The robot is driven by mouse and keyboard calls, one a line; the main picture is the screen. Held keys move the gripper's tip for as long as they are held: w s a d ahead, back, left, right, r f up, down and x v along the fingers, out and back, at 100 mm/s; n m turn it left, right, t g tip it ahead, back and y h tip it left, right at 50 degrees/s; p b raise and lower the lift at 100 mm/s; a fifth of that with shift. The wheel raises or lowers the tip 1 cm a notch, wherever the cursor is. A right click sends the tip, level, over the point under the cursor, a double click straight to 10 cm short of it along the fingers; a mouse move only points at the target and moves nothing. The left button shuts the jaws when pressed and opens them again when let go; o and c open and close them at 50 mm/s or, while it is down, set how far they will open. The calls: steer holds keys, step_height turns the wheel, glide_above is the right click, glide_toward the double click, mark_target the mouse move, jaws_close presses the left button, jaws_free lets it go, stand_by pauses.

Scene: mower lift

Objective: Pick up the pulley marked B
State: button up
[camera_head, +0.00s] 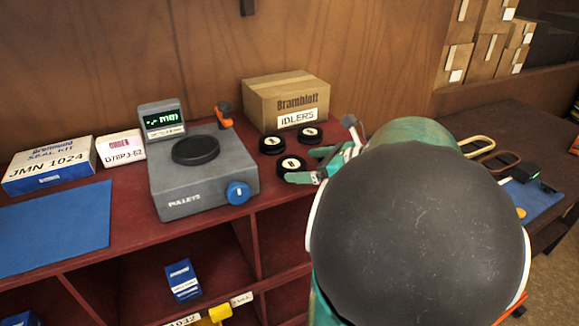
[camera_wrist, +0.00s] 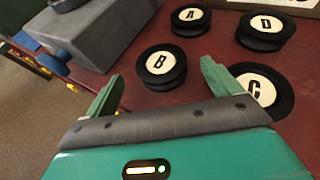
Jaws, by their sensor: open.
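Pulley B (camera_wrist: 161,67) is a black disc with a white label, lying flat on the red bench top. It also shows in the head view (camera_head: 290,165), close to my gripper's front finger. In the wrist view my gripper (camera_wrist: 162,72) is open and empty, with one finger to the left of pulley B and the other to its right. The fingertips seem just short of the pulley; their height over the bench is hard to tell. My gripper also shows in the head view (camera_head: 315,164), partly hidden by my arm.
Pulley A (camera_wrist: 190,20) and pulley D (camera_wrist: 265,30) lie beyond B. Pulley C (camera_wrist: 255,92) lies beside the right finger, partly covered by my gripper. A grey machine (camera_head: 200,178) stands left of the pulleys and an idlers box (camera_head: 286,99) behind them.

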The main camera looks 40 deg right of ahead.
mark_target(295, 164)
steer(key=shift+x, duration=1.8)
steer(key=c, duration=1.3)
steer(key=shift+o, duration=0.2)
steer(key=shift+r, duration=0.1)
